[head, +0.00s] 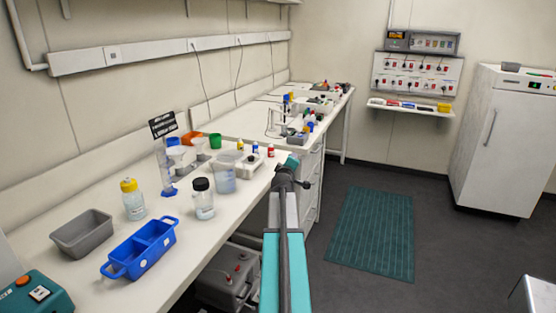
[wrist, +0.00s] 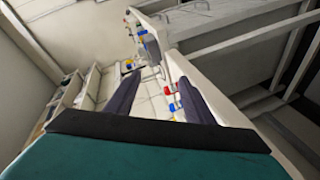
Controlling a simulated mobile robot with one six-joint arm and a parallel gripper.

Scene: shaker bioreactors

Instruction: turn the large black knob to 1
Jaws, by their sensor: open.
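I cannot make out a large black knob with a readable scale in either view. The wall panel (head: 416,74) at the back right carries several small red and dark controls, too small to read. My gripper (wrist: 160,82) shows in the wrist view as two dark fingers set apart, with nothing held between them. In the head view my arm reaches forward beside the bench's front edge, and its wrist hides most of the fingers.
A long white bench (head: 90,290) runs along the left wall. It holds a blue carrier (head: 140,250), a grey tray (head: 82,234), bottles and a teal device (head: 38,294). A green mat (head: 372,235) lies on open floor. A white cabinet (head: 505,150) stands right.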

